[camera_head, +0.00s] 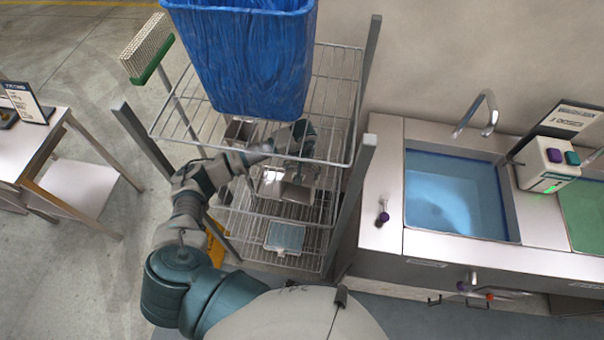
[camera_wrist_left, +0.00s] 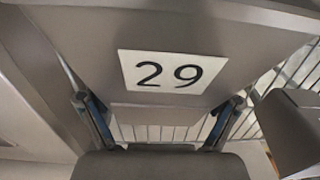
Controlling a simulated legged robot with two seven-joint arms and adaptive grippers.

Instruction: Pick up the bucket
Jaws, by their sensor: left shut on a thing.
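The grey bucket (camera_wrist_left: 230,45) fills the upper part of the left wrist view, with a white label reading 29 on its face. My left gripper (camera_wrist_left: 160,120) is shut on it, with one finger at each side of its lower part. In the head view my left arm reaches into the wire rack, and the left gripper (camera_head: 299,143) is among grey metal containers below the top shelf. Which of these containers is number 29 cannot be told there. My right gripper is not in view.
A large blue bin (camera_head: 245,60) stands at the top of the wire rack (camera_head: 340,100), above my arm. Rack posts stand close on both sides. A green-based brush (camera_head: 148,50) is at upper left. A sink counter (camera_head: 382,200) is right, a side table (camera_head: 35,140) left.

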